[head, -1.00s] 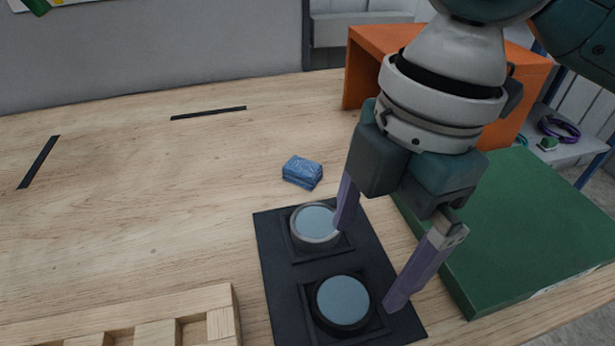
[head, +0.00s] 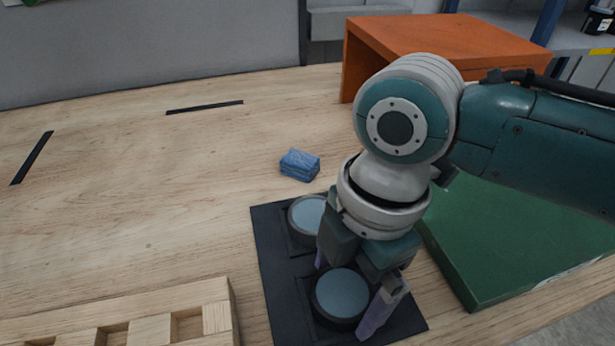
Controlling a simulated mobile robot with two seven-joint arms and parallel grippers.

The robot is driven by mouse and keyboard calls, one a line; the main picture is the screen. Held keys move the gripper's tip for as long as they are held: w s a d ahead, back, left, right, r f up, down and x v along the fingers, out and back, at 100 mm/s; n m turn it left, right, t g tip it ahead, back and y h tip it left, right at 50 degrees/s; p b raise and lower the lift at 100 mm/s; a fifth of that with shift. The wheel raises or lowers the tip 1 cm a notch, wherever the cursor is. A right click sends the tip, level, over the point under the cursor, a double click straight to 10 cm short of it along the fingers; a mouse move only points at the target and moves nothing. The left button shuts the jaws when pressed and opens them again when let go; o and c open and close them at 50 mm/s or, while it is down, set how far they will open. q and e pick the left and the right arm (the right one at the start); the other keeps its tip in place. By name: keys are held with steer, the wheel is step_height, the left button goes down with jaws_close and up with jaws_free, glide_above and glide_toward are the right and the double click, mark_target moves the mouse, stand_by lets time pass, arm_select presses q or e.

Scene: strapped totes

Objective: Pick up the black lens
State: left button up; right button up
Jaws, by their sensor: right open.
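The black lens (head: 341,294) is a round disc with a black rim and a pale blue-grey face. It sits in the nearer square recess of a dark tray (head: 274,277). A second lens (head: 306,213) with a grey rim sits in the farther recess, partly hidden by my gripper. My right gripper (head: 345,295) points down over the tray, its purple fingers open, one on each side of the black lens. I cannot tell whether the fingers touch it. My left gripper is not in view.
A blue folded cloth or block (head: 299,165) lies behind the tray. A wooden rack (head: 150,309) is at the front left. A green box or board (head: 500,240) lies to the right, and an orange open box (head: 440,40) stands behind. The table's left middle is clear.

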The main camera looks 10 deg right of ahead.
steer(key=c, duration=1.3)
steer(key=shift+r, duration=0.15)
